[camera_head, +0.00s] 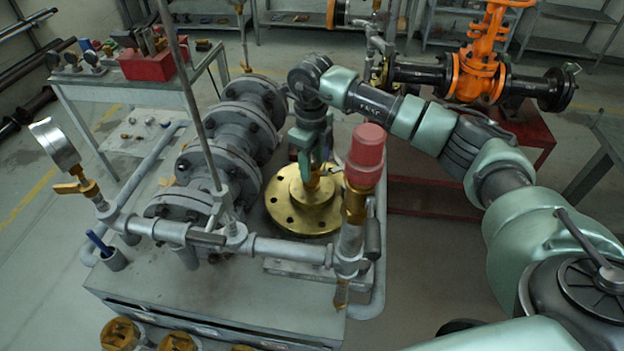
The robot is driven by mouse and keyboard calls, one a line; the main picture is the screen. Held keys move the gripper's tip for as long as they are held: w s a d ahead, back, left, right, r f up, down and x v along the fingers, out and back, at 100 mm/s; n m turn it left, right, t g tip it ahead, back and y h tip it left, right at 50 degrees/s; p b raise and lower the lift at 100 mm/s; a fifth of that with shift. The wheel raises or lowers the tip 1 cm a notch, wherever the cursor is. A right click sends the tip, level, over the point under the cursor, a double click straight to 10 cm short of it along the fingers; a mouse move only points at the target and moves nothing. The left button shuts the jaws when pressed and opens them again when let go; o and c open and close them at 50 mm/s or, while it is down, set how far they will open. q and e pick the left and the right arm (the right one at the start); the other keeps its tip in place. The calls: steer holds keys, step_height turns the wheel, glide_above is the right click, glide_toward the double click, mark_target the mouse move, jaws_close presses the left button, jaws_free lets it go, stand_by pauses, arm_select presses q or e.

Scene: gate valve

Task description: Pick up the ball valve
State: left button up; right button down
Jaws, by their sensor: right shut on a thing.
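My right gripper (313,172) points down over the brass flange (303,207) on the grey bench. It is shut on a small brass piece (314,183) just above the flange's raised centre. The piece may be the ball valve, but the fingers hide most of it. I cannot tell whether it touches the flange. My left gripper is not in view.
A red-capped brass fitting (366,158) rises close to the right of the gripper. Grey flanged pipework (205,165) stands to the left, and a grey pipe (285,248) with a gauge (55,144) crosses in front. An orange valve (482,68) is behind.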

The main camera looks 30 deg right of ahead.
steer(key=shift+w+r, duration=0.1)
steer(key=shift+r, duration=0.05)
stand_by(0.7)
steer(key=shift+w+r, duration=0.1)
steer(key=shift+r, duration=0.4)
step_height(320, 180, up, 23)
steer(key=p, duration=0.2)
steer(key=shift+r, duration=0.15)
stand_by(0.6)
